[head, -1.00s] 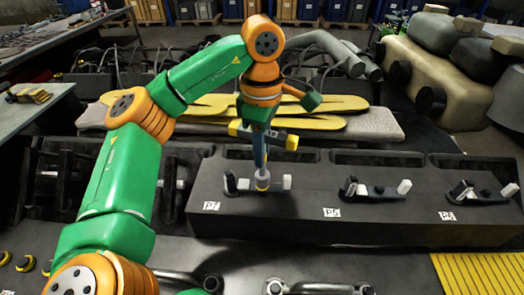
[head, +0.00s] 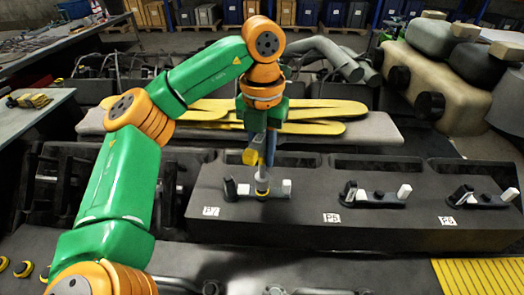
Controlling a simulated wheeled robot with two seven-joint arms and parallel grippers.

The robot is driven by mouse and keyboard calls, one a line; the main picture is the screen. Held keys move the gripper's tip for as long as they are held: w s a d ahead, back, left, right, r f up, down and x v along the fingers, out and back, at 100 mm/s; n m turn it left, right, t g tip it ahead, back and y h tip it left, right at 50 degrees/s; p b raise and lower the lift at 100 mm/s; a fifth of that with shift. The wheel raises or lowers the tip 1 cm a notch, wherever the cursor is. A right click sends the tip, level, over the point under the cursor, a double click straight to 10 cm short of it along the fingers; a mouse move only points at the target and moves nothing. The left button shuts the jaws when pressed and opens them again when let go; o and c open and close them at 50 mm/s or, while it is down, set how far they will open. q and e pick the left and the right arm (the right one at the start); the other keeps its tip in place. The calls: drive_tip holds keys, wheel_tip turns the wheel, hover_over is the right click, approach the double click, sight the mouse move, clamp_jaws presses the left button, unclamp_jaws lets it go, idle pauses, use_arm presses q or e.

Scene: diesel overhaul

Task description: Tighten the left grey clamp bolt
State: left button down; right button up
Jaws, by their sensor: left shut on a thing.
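My left gripper (head: 266,135) reaches down from its green and orange arm at the picture's middle. It is shut on a slim upright tool with a blue shaft and a yellow part (head: 250,157) pointing toward the camera. The tool's lower end (head: 262,184) stands at the left clamp, over its middle. The bolt beneath is hidden by the tool. The left clamp shows a dark upright end (head: 230,189) and a white block (head: 286,188). My right gripper is not in view.
A middle clamp (head: 375,198) and a right clamp (head: 481,199) sit on the same dark block (head: 300,224), with white labels in front. Yellow flat pieces (head: 335,109) lie on a grey pad behind. A yellow ribbed mat (head: 480,277) is at the lower right.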

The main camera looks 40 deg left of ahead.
use_arm(q)
drive_tip(key=n, duration=1)
drive_tip(key=shift+n, duration=0.4)
drive_tip(key=n, duration=0.4)
drive_tip(key=shift+n, duration=0.4)
